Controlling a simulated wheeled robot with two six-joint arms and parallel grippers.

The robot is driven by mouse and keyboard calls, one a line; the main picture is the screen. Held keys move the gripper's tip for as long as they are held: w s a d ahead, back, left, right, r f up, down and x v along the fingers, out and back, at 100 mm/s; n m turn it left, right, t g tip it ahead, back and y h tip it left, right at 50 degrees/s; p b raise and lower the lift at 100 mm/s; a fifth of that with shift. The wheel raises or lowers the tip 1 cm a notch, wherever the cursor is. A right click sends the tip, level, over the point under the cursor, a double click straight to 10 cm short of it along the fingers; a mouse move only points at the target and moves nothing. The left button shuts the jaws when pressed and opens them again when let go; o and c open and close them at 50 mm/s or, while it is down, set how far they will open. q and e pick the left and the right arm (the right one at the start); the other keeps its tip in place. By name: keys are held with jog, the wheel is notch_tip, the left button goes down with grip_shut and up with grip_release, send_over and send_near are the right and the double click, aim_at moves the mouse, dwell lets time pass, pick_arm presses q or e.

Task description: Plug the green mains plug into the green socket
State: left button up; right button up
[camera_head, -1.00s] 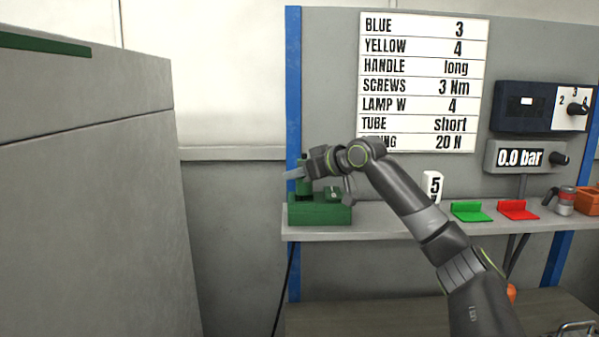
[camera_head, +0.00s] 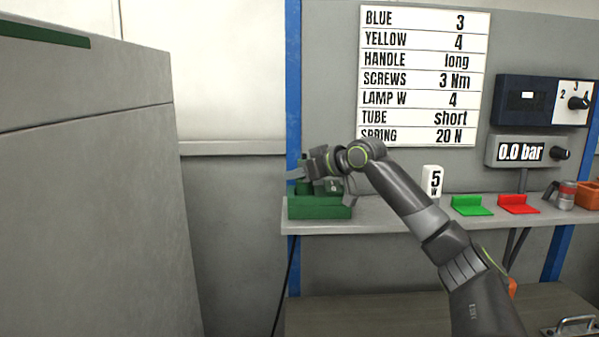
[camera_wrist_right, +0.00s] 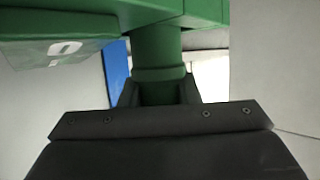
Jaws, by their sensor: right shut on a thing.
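The green socket (camera_head: 320,209) is a box on the left end of the shelf. It fills the top of the right wrist view (camera_wrist_right: 200,8). My right gripper (camera_head: 299,174) is just above the left part of the socket, shut on the green mains plug (camera_wrist_right: 157,55). In the right wrist view the plug is a round green body between the fingers (camera_wrist_right: 157,92), and its far end meets the socket face with no gap showing. The pins and holes are hidden, so I cannot tell how deep it sits. My left gripper is out of view.
A green raised block with a 0 mark (camera_wrist_right: 65,50) is beside the plug. On the shelf (camera_head: 385,216) stand a white 5 W block (camera_head: 432,181), a green holder (camera_head: 471,206) and a red one (camera_head: 518,204). A large grey cabinet (camera_head: 90,200) fills the left.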

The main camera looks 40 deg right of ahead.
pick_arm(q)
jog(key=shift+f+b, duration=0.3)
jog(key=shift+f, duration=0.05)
pick_arm(e)
jog(key=shift+f, duration=0.8)
jog(key=o, duration=1.1)
jog(key=shift+r, duration=0.1)
jog(key=shift+c, duration=0.2)
jog(key=b+v, duration=0.2)
jog(key=v, duration=0.1)
jog(key=b+v, duration=0.1)
jog(key=v, duration=0.2)
jog(key=shift+s+d+b, duration=0.2)
jog(key=shift+s+b, duration=0.2)
jog(key=shift+s, duration=0.05)
jog(key=shift+s+r+b, duration=0.2)
jog(key=shift+s+b, duration=0.45)
jog(key=shift+s, duration=0.05)
pick_arm(q)
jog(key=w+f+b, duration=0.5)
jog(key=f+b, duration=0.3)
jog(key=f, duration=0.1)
jog(key=shift+b, duration=0.4)
pick_arm(e)
jog(key=a+v, duration=0.1)
jog(key=v, duration=0.8)
jog(key=shift+d+r, duration=0.25)
jog(key=shift+d, duration=0.2)
